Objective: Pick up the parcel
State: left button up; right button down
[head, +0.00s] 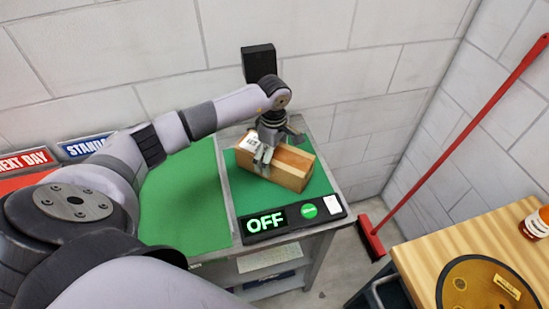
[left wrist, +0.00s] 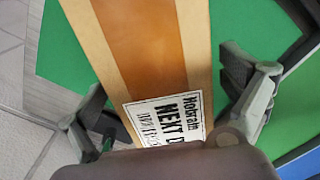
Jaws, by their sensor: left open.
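In the left wrist view the parcel (left wrist: 150,45) runs up between the fingers, with a white "NEXT D…" label (left wrist: 166,120) near the palm. My left gripper (head: 262,156) is over the parcel's left part, pointing down. In the left wrist view the gripper (left wrist: 170,95) is open, one finger on each side of the parcel, with a gap visible on the left side. My right gripper is not in view.
The scale's display (head: 265,220) reads OFF, beside a green button (head: 309,211). A green mat (head: 185,200) lies left of it. "NEXT DAY" (head: 25,161) and "STANDARD" (head: 84,146) signs stand at left. A red broom (head: 455,145) leans at right near a wooden table (head: 420,262).

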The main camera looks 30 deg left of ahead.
pick_arm(q)
jog(key=shift+c, duration=0.4)
jog(key=shift+r, duration=0.1)
jog(key=c, duration=1.8)
